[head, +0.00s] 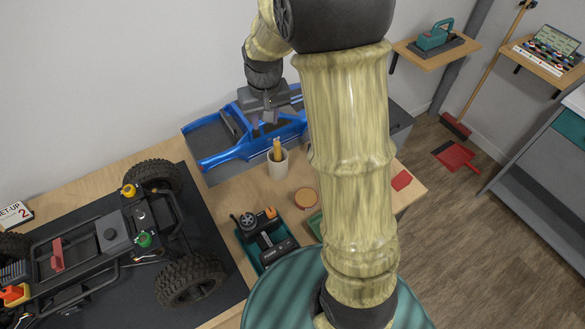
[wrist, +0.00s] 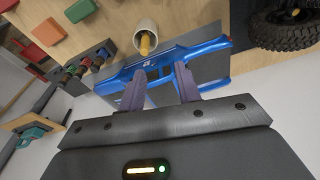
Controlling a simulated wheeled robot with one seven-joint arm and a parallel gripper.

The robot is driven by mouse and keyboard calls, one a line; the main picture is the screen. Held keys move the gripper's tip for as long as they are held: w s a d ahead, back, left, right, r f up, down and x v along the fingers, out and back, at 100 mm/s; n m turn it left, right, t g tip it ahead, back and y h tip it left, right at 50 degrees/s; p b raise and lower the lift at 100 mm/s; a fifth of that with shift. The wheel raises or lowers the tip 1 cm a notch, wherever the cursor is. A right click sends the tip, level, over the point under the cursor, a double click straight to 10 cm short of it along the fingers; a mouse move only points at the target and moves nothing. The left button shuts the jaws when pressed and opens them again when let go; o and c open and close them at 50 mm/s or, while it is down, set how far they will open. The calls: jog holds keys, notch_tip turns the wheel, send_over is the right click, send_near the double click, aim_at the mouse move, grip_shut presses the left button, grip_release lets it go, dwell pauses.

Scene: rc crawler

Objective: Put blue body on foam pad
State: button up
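The blue body (head: 223,155) is an open truck shell with a pickup shape. It lies on the dark grey foam pad (head: 209,139) against the wall at the back of the bench. The body (wrist: 205,50) and the pad (wrist: 213,67) also show in the wrist view. My gripper (head: 268,118) points down over the middle of the body. In the wrist view its two fingers (wrist: 160,72) stand apart, with their tips at the body's cab. I see nothing clearly clamped between them, though contact with the body is hard to judge.
The wheeled chassis (head: 110,235) sits on a black mat at left.

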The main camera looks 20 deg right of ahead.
jog(key=s+d+f, duration=0.1)
jog(key=s, duration=1.5)
jog(key=shift+s+t, duration=0.25)
jog(key=shift+t, duration=0.15)
jog(key=shift+f, duration=0.1)
